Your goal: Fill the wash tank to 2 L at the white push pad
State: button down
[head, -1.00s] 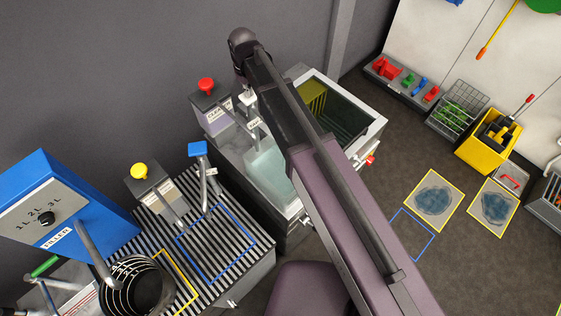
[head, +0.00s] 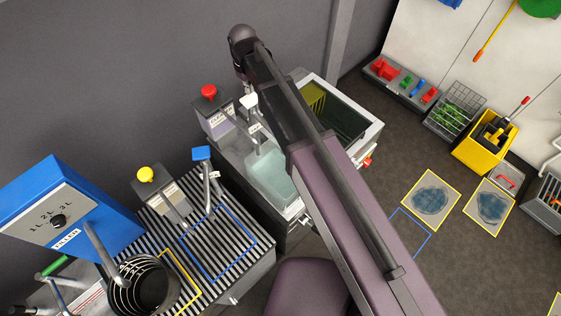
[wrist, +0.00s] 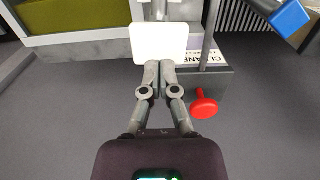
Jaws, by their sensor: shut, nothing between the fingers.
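The white push pad (head: 249,101) tops a grey lever behind the wash tank (head: 270,178), a basin holding pale, clear water. Its exact water level cannot be read. In the wrist view the white pad (wrist: 158,43) is a rounded square. My gripper (wrist: 158,66) is shut and empty, its fingertips together at the pad's near edge. Whether they touch it or hover above it cannot be told. In the head view my arm reaches over the dark tank, and my fingertips are hard to make out.
A red knob (head: 209,91) is beside the white pad. A blue pad (head: 201,153) and a yellow knob (head: 146,174) top levers by the striped drainboard (head: 240,262). The blue filler box (head: 110,215) has a 1L–3L dial. A dark tank (head: 365,143) adjoins the wash tank.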

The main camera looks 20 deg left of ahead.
jog(key=shift+r+p, duration=0.9)
jog(key=shift+r, duration=0.4)
jog(key=shift+d+f, duration=0.15)
jog(key=shift+d, duration=0.05)
jog(key=s+d+f+m+b, duration=0.1)
jog(key=d+f+m+b, duration=0.3)
jog(key=d, duration=1.2)
jog(key=s+d+f+m+b, duration=0.1)
jog(key=d+f+m+b, duration=0.2)
jog(key=d, duration=1.3)
jog(key=s+d+f+m+b, duration=0.1)
jog(key=d+f+m+b, duration=0.3)
jog(key=d, duration=1.2)
jog(key=shift+s+d+f+m+b, duration=0.15)
jog(key=shift+s+f+m+b, duration=0.25)
jog(key=shift+m, duration=0.4)
